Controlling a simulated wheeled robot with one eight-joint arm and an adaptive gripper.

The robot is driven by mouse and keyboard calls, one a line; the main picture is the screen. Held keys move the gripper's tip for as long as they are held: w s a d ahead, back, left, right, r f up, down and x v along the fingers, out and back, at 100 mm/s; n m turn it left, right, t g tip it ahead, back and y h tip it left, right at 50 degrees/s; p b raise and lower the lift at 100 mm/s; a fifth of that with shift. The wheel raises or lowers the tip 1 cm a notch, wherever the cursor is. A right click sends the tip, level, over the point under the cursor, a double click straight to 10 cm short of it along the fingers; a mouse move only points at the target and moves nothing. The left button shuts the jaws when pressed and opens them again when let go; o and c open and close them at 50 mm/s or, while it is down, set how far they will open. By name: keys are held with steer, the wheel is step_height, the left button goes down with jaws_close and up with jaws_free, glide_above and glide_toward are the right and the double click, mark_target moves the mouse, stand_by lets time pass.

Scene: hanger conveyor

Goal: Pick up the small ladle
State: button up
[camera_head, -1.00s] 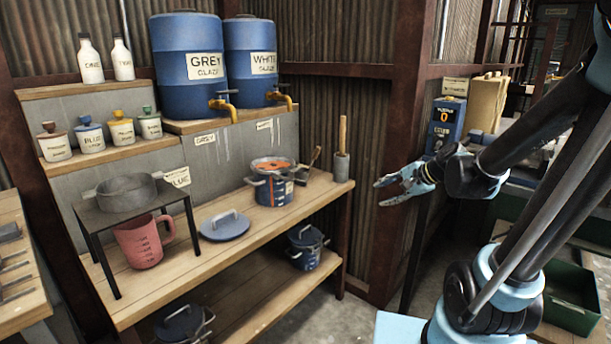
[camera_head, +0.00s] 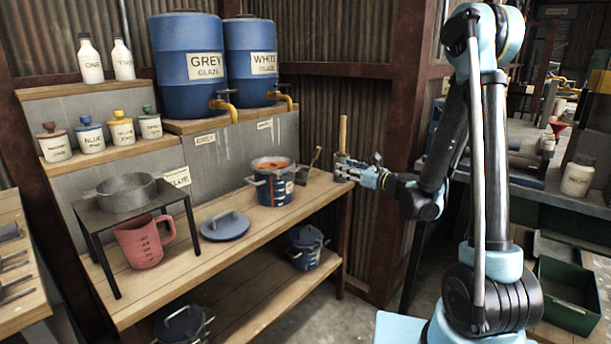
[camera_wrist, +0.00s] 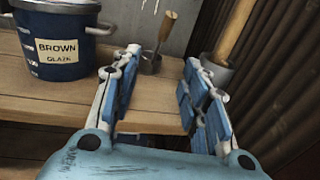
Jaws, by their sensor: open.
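The small ladle (camera_head: 305,173), a small metal cup with an upright wooden handle, stands on the wooden bench just right of the blue pot. In the wrist view the ladle (camera_wrist: 150,62) stands beyond my open fingers, between their tips in the picture. My gripper (camera_head: 347,167) is at the bench's right end, pointing left toward the ladle and apart from it. In the wrist view my gripper (camera_wrist: 162,58) is open with nothing between its fingers.
The blue pot (camera_wrist: 55,60) labelled brown glaze stands left of the ladle. A grey cylindrical cup (camera_wrist: 215,72) with a tall thick wooden handle stands close by my right finger. A corrugated wall (camera_wrist: 285,70) rises at the right. Bare bench lies in front of the ladle.

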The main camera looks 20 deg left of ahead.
mark_target(315, 157)
steer(key=shift+m, duration=0.6)
steer(key=x, duration=1.8)
steer(key=shift+w+r, duration=0.1)
steer(key=shift+w, duration=0.15)
jaws_close()
